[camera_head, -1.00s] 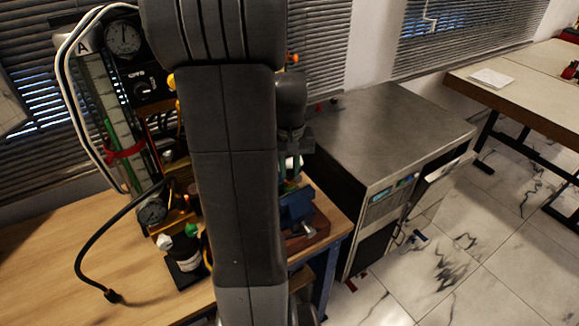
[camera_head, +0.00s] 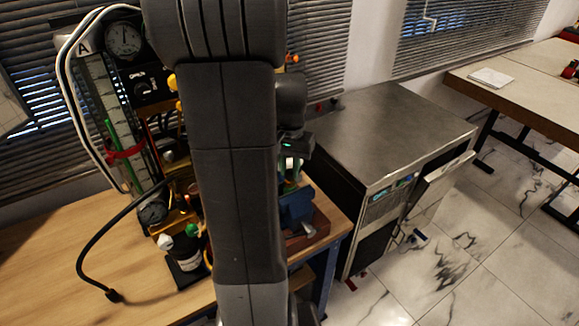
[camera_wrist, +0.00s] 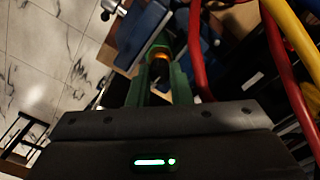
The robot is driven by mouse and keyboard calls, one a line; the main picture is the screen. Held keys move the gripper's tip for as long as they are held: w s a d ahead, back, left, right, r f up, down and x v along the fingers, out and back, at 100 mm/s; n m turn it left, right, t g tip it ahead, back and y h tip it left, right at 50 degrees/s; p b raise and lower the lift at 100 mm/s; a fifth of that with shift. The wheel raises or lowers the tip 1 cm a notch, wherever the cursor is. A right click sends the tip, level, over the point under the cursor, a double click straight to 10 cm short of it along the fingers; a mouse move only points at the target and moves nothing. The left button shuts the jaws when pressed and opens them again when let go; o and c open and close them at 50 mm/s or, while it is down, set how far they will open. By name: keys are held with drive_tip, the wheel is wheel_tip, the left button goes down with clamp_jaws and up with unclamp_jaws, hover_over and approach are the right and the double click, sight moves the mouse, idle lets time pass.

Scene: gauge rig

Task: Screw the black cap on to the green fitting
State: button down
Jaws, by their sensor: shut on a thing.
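My gripper (camera_wrist: 158,78) shows in the wrist view with two green fingers. They are shut on a small dark piece, which looks like the black cap (camera_wrist: 158,70). An orange ring (camera_wrist: 160,53) sits just beyond it, by the blue vise (camera_wrist: 140,30). I cannot clearly make out the green fitting; it may be hidden behind the fingers and cap. I cannot tell whether the cap touches it. In the head view, my arm hides most of the gripper, and the blue vise (camera_head: 297,205) stands below it.
Red hoses (camera_wrist: 197,60) and a yellow hose (camera_wrist: 290,20) run close to the right of the gripper in the wrist view. A grey cabinet (camera_head: 390,135) stands right.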

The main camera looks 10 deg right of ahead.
drive_tip(key=m, duration=0.4)
drive_tip(key=shift+m, duration=0.4)
drive_tip(key=shift+m, duration=0.3)
drive_tip(key=m, duration=0.4)
drive_tip(key=shift+p, duration=0.4)
drive_tip(key=shift+m, duration=0.5)
drive_tip(key=m, duration=0.3)
drive_tip(key=shift+m, duration=1.1)
